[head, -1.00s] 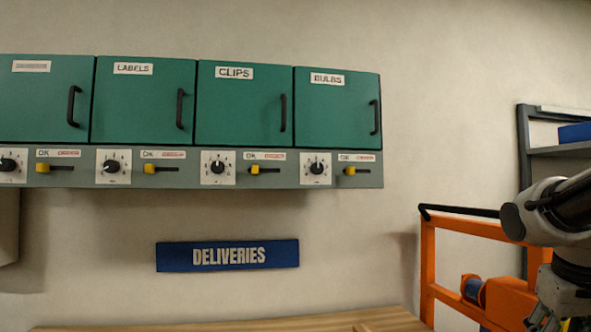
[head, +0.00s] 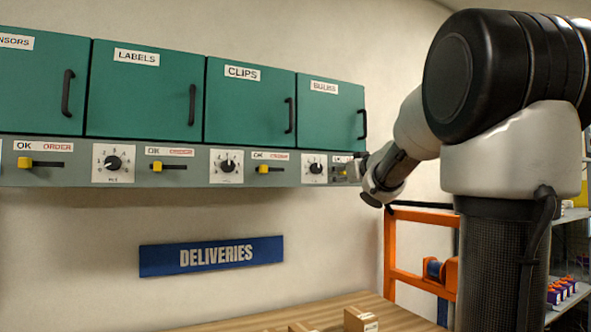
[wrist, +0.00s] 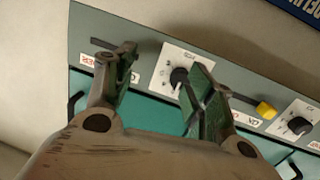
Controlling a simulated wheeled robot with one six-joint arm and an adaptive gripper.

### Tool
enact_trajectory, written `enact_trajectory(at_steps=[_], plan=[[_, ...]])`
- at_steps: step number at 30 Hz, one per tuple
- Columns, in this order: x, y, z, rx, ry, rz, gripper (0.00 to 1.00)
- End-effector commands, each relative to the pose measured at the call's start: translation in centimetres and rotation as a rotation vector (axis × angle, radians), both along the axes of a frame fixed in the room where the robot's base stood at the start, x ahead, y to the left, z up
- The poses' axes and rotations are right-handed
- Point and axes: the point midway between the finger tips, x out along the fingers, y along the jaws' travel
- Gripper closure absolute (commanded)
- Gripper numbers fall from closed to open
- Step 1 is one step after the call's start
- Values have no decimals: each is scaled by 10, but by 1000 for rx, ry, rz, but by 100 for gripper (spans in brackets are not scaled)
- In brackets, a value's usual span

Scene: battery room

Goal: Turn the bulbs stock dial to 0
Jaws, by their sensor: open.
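The bulbs stock dial (head: 315,168) is a black knob on a white scale plate, under the green BULBS door (head: 332,110). In the wrist view, which shows the panel upside down, the bulbs dial (wrist: 180,76) lies between my fingers, closer to the right one. My gripper (wrist: 164,64) is open and empty, with its fingertips just in front of the panel. The right finger covers part of the knob and scale, so the setting cannot be read. In the head view my gripper (head: 352,168) is small and dark, just right of the dial.
The clips slider (head: 263,169) with its yellow knob and the clips dial (head: 227,167) are left of the bulbs dial. A DELIVERIES sign (head: 212,256) hangs below. An orange frame (head: 395,260) stands right, beside a wooden table (head: 380,312).

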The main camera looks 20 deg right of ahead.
Motion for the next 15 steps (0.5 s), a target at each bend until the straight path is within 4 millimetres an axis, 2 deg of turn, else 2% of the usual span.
enact_trajectory(at_steps=[3, 6, 11, 15], plan=[[4, 23, 17, 47, -59, 88, 46], [4, 34, 24, 102, -90, 130, 46], [20, 34, 24, 130, -91, 129, 46], [44, 35, 23, 128, -90, 129, 46]])
